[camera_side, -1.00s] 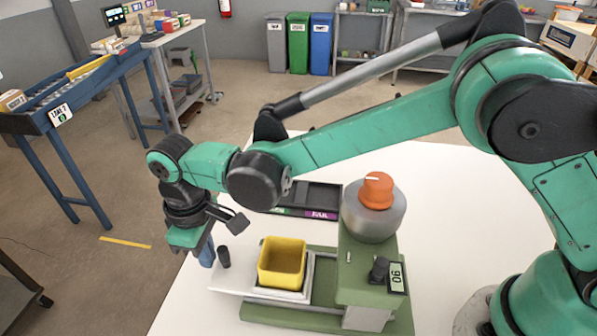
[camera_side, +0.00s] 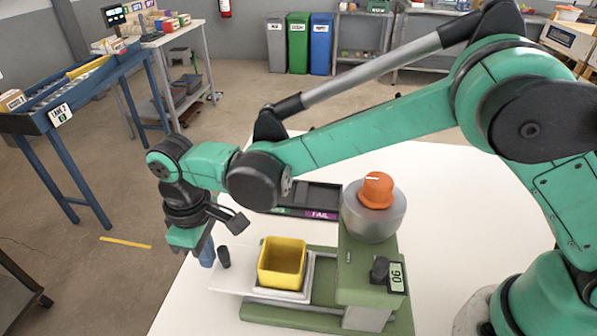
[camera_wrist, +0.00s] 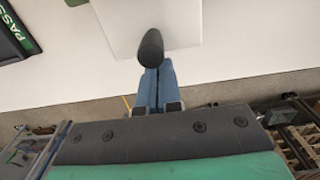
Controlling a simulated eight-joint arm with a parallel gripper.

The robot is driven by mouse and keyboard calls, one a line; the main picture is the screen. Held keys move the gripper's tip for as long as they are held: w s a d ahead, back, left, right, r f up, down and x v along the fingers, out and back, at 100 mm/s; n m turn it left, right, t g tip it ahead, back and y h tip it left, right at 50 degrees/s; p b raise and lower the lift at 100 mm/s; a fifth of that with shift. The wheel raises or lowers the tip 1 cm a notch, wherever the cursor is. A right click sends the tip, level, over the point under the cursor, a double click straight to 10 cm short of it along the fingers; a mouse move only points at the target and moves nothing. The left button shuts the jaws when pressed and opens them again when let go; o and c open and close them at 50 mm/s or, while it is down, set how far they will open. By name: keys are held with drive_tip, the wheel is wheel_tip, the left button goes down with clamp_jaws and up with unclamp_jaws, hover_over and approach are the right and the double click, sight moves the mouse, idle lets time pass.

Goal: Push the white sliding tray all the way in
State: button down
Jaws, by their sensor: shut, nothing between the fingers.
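The white sliding tray (camera_side: 232,280) sticks out to the left of the green machine (camera_side: 365,275) in the side view. A black knob (camera_side: 223,257) stands at its outer left end. A yellow square bin (camera_side: 282,263) sits on the tray's inner part, close to the machine. My gripper (camera_side: 206,257) is shut and empty, pointing down just left of the knob. In the wrist view the tray (camera_wrist: 190,22) fills the top, and the knob (camera_wrist: 151,46) overlaps the tips of my blue fingers (camera_wrist: 154,84). I cannot tell whether the fingers touch the knob.
A dark sorting tray with a FAIL label (camera_side: 318,214) lies behind the machine. An orange dial on a grey dome (camera_side: 377,190) tops the machine, and a display (camera_side: 397,277) is on its front. The white table (camera_side: 455,200) is clear at the right.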

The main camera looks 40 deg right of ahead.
sight(269, 269)
drive_tip(key=shift+s+d, duration=0.1)
drive_tip(key=shift+s+d, duration=0.95)
idle(0.5)
drive_tip(key=shift+s+d, duration=1)
drive_tip(key=shift+d, duration=0.05)
drive_tip(key=shift+s+d, duration=0.1)
drive_tip(key=shift+d, duration=0.05)
drive_tip(key=shift+s+d, duration=0.95)
idle(0.5)
